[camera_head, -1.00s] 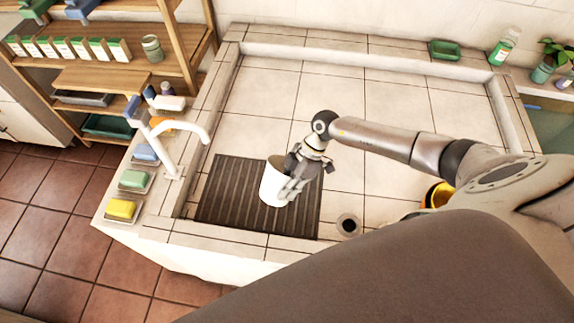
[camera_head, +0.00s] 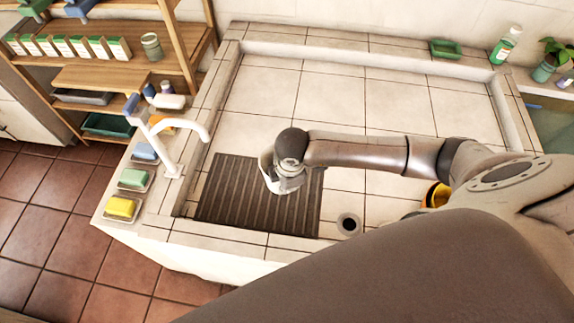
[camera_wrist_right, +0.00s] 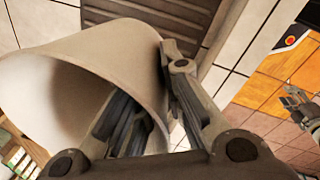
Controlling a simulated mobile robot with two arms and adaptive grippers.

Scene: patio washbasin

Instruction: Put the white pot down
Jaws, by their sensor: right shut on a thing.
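The white pot (camera_head: 265,172) is over the dark slatted mat (camera_head: 232,200) in the head view, mostly hidden behind my right gripper (camera_head: 284,186). In the right wrist view the pot (camera_wrist_right: 95,60) is large, with its open mouth toward the lower left. My right gripper (camera_wrist_right: 150,110) is shut on its wall, one finger inside the mouth and one outside. I cannot tell whether the pot touches the mat. A small grey jointed part at the right edge of the wrist view looks like my left gripper (camera_wrist_right: 300,102); its jaws are too small to read.
A white tap (camera_head: 170,145) stands left of the mat, beside a row of soap dishes with a yellow sponge (camera_head: 121,207). A drain hole (camera_head: 348,224) lies right of the mat. The tiled basin floor (camera_head: 360,100) behind is clear.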

